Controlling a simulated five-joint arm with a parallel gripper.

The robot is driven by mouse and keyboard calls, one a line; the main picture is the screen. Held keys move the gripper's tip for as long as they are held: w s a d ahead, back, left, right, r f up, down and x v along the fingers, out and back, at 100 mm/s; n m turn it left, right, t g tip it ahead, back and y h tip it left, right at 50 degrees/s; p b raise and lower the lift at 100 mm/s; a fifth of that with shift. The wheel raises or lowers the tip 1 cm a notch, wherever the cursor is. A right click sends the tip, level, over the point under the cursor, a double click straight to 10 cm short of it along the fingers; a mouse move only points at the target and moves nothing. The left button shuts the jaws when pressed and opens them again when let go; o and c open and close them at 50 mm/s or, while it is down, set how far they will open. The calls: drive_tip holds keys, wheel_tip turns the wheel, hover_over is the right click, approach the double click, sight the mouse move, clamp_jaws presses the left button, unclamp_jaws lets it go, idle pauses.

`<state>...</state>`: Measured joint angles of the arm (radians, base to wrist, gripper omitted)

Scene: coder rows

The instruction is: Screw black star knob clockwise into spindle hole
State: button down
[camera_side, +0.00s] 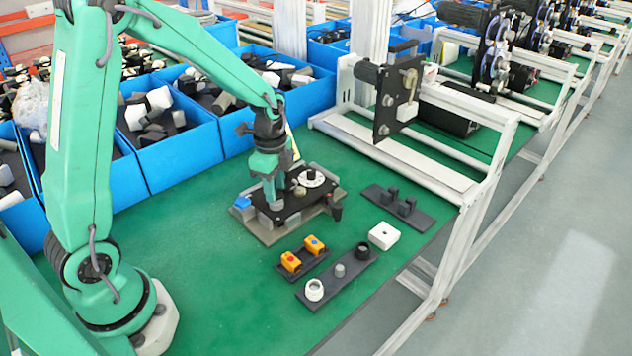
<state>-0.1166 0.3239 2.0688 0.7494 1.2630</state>
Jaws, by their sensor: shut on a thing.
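My gripper (274,201) points straight down at the left part of a black plate fixture (294,204). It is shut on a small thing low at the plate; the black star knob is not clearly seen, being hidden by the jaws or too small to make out. The spindle hole is also hidden from this side. A round white dial (311,177) with a dark centre sits on the right part of the plate, and a small tan knob (299,191) is between it and my gripper. The fixture rests on a grey base (263,230).
Two orange parts (301,256) sit on a dark block in front. A dark strip (326,283) holds several round parts. A white square part (384,235) and a dark bracket (400,205) lie right. Blue bins (180,160) line the back; green table (190,270) is clear front left.

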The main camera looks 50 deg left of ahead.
drive_tip(key=m, duration=0.2)
drive_tip(key=shift+m, duration=0.4)
drive_tip(key=c, duration=0.9)
unclamp_jaws()
drive_tip(key=shift+r, duration=3.95)
